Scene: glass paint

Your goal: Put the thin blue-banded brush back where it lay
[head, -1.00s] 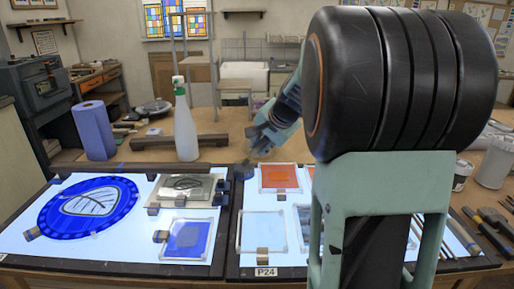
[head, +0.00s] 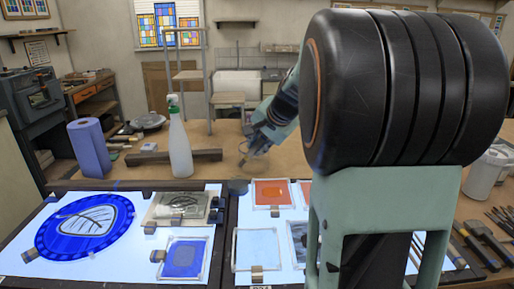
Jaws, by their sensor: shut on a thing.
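My gripper (head: 248,152) is at the end of my arm, above the wooden bench behind the light panels, right of the spray bottle. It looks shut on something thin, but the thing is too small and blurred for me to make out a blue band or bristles. Several thin sticks, perhaps brushes, (head: 415,252) lie at the right of the right light panel, partly hidden by my arm. More thin tools (head: 503,218) lie on the bench at the far right.
A white spray bottle (head: 180,150), a blue roll (head: 89,148) and a dark wooden bar (head: 207,155) stand behind the panels. A blue glass disc (head: 45,225) and framed glass pieces (head: 183,257) cover the panels. A small dark lump (head: 238,187) sits near the gripper. White containers (head: 482,175) stand right.

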